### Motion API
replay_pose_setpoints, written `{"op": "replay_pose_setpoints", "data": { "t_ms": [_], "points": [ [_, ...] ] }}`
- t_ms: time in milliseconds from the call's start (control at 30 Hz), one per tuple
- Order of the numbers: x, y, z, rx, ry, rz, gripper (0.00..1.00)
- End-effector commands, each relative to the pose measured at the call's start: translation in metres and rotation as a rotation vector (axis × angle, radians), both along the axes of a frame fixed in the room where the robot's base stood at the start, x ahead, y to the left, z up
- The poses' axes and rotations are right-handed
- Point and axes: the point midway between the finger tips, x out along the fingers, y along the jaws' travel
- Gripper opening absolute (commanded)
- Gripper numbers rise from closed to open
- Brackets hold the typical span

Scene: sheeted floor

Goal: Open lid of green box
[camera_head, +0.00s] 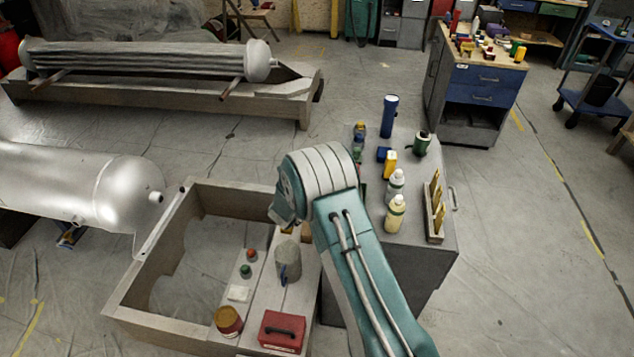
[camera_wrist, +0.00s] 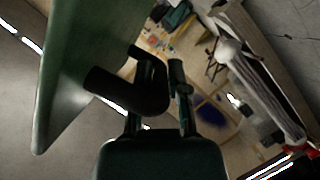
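A large dark green panel (camera_wrist: 85,60) fills the upper left of the wrist view, close to my gripper. It looks like part of the green box, but I cannot tell whether it is the lid or a wall. My gripper (camera_wrist: 163,68) points up the middle of the wrist view, with its two dark fingers apart at the base. A thick dark bar (camera_wrist: 125,90) crosses in front of the left finger beside the panel. I cannot tell whether the fingers touch it. In the head view my arm's elbow hides the gripper, and no green box is clearly visible.
A grey cabinet (camera_head: 414,254) carries bottles, a blue cylinder (camera_head: 389,116) and a green mug (camera_head: 422,144). A wooden frame (camera_head: 150,225) stands to the left, with a red box (camera_head: 282,332) at its front. A white tank (camera_head: 110,190) lies at far left.

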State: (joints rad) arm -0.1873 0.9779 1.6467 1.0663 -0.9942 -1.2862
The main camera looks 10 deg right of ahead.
Motion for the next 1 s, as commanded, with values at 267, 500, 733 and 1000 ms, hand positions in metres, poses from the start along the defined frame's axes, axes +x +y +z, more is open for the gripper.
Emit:
{"op": "replay_pose_setpoints", "data": {
  "t_ms": [267, 500, 733, 1000],
  "points": [
    [0.0, 0.0, 0.0, 0.0, 0.0, 0.0, 0.54],
    [-0.003, 0.004, 0.002, 0.0, -0.001, 0.002, 0.54],
    [-0.034, 0.03, 0.013, -0.001, -0.001, 0.005, 0.54],
    [-0.074, 0.062, 0.026, -0.002, 0.001, 0.004, 0.54]
  ]
}}
